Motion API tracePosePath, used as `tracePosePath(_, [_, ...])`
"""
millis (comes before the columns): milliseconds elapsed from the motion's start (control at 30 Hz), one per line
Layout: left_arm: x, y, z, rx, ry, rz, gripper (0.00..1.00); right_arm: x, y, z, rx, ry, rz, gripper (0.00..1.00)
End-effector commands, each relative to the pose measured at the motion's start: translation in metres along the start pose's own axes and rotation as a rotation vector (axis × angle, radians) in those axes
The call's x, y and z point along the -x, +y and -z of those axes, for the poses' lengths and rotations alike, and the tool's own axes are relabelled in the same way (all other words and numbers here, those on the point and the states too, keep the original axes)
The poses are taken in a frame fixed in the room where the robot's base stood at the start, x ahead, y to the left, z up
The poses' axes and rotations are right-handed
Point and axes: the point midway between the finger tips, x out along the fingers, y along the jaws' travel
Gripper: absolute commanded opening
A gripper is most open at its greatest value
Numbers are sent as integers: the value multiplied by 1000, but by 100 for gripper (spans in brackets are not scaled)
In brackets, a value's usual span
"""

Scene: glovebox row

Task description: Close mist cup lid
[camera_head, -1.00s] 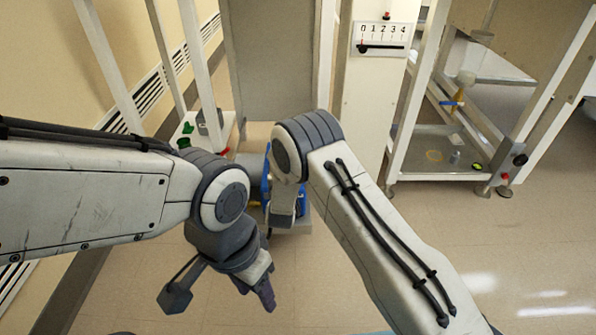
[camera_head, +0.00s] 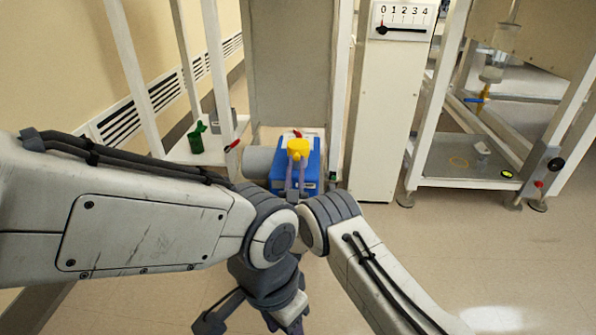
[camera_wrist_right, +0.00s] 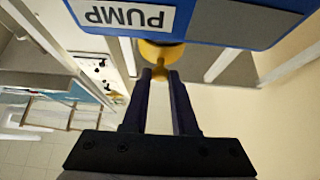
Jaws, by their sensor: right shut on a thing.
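A small green cup-like thing (camera_head: 197,138) stands on the white ledge at left in the head view. A green piece sticks up at its top, but it is too small to tell how its lid sits. My right gripper (camera_head: 297,170) is at the blue pump box, away from the green cup. It is shut on a yellow knob (camera_head: 299,148), which also shows between the fingertips in the right wrist view (camera_wrist_right: 160,52). My left gripper (camera_head: 285,322) hangs low at the bottom edge, partly cut off, and its jaws do not show clearly.
The blue pump box (camera_head: 292,179), labelled PUMP in the wrist view, stands before a grey panel (camera_head: 290,75). A white post with a 0–4 scale (camera_head: 403,17) is to its right. An open frame with a grey tray (camera_head: 450,163) stands farther right. The floor at right is clear.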

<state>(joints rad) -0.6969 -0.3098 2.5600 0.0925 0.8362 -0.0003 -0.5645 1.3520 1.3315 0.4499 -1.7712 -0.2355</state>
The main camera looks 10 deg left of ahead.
Motion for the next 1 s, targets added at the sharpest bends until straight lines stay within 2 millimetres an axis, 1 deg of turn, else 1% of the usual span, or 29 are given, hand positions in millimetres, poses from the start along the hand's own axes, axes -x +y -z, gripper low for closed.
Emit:
tracePosePath(33, [-3, 0, 0, 0, 0, 0, 50, 1, 2, -3, 2, 4, -4, 0])
tracePosePath(467, [-3, 0, 0, 0, 0, 0, 50, 1, 2, -3, 2, 10, -2, 0])
tracePosePath(500, [-3, 0, 0, 0, 0, 0, 50, 1, 2, -3, 2, 10, -2, 34])
tracePosePath(567, [-3, 0, 0, 0, 0, 0, 50, 1, 2, -3, 2, 10, -2, 56])
tracePosePath(867, [-3, 0, 0, 0, 0, 0, 50, 1, 2, -2, 1, 12, 0, 56])
tracePosePath(1000, [4, 0, 0, 0, 0, 0, 50, 8, 1, -1, 1, 10, 1, 56])
